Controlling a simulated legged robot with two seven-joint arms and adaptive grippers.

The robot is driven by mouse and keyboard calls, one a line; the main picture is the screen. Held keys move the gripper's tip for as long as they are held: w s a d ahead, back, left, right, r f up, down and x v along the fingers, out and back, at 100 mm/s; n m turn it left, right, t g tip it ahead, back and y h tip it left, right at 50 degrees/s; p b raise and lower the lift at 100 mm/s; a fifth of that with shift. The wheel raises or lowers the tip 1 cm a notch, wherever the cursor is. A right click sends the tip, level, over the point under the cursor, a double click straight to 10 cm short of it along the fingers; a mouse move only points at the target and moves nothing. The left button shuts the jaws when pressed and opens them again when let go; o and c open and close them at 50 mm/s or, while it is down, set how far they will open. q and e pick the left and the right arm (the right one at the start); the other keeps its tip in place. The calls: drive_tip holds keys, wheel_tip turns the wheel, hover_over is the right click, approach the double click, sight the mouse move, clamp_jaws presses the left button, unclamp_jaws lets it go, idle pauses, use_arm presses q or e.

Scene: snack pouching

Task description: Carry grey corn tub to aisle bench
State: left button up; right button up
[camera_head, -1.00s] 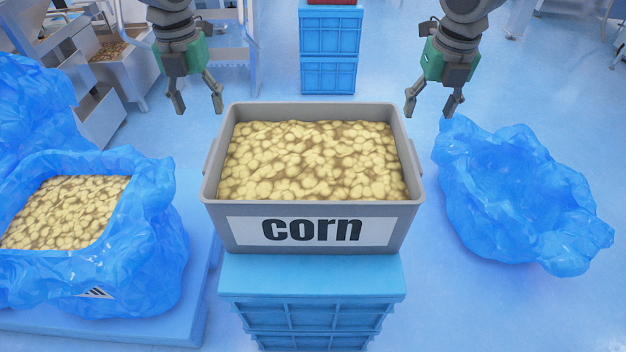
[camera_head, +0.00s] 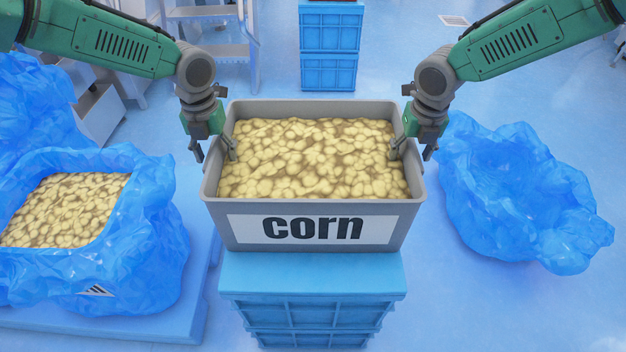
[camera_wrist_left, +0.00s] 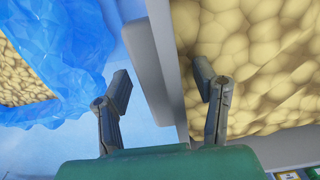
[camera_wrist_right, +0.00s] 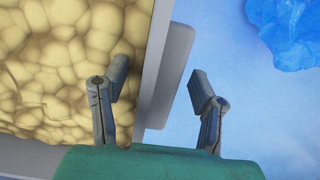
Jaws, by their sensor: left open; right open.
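The grey corn tub (camera_head: 310,246), full of pale yellow pieces and labelled "corn", sits level on a stack of blue crates (camera_head: 312,290). My left gripper (camera_head: 214,156) is open at the tub's left wall. In the left wrist view one finger is outside the wall and one inside, with the tub rim (camera_wrist_left: 172,75) between them. My right gripper (camera_head: 410,156) is open at the right wall. In the right wrist view its fingers likewise straddle the tub rim (camera_wrist_right: 152,80). I cannot make out which surface is the aisle bench.
A blue plastic bag (camera_head: 150,240) around another load of yellow pieces stands on a blue platform at left. An empty-looking crumpled blue bag (camera_head: 520,200) lies on the floor at right. Blue crates (camera_head: 328,55) and steps (camera_head: 215,50) stand behind. Floor between them is clear.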

drive_tip(key=shift+f, duration=0.1)
